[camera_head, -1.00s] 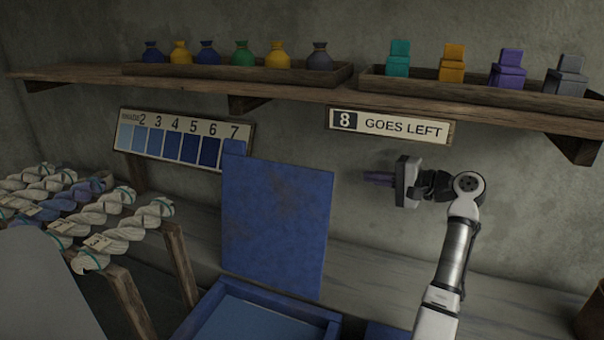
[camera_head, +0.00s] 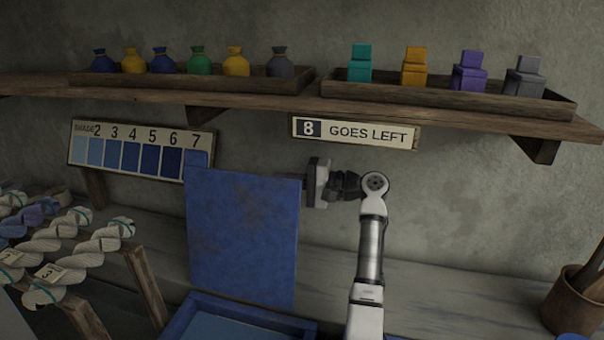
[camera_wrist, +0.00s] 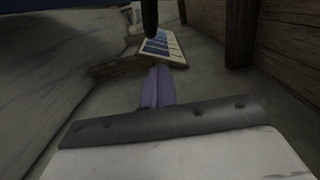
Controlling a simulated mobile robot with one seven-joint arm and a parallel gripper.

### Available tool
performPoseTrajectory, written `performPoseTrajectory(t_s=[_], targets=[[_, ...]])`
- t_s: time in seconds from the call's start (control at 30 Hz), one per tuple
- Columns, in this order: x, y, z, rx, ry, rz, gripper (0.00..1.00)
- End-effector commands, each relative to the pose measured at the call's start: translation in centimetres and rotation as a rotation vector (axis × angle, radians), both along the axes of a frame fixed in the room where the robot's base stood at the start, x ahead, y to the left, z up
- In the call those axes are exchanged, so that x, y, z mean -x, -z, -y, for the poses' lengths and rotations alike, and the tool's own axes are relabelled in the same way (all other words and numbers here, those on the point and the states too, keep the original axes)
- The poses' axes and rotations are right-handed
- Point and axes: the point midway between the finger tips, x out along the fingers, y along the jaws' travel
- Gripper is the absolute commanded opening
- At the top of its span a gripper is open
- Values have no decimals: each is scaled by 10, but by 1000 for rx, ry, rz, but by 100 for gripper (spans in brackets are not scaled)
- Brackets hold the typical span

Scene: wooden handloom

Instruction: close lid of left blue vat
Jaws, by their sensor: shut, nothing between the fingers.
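The blue lid (camera_head: 242,240) stands upright, open, at the back of the blue vat in the head view. The vat's rim (camera_head: 262,316) shows at the bottom edge, with paler blue inside. My gripper (camera_head: 318,183) is at the lid's upper right edge. In the wrist view the purple fingers of my gripper (camera_wrist: 157,88) are together and empty. I cannot tell whether they touch the lid.
A wooden shelf (camera_head: 230,98) with trays of pouches and blocks runs above. A shade board (camera_head: 140,150) and a "GOES LEFT" sign (camera_head: 355,133) are on the wall. Skeins (camera_head: 75,255) hang on a rack at left. A brown pot (camera_head: 573,305) stands at right.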

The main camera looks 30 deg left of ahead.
Motion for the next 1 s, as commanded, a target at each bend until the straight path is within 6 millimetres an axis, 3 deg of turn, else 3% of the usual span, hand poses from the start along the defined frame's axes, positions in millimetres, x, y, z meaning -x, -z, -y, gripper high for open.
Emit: performPoseTrajectory(t_s=[0.3, 1.0], targets=[[23, -1, 3, 0, 0, 1, 0], [24, -6, 3, -13, -1, 43, 0]])
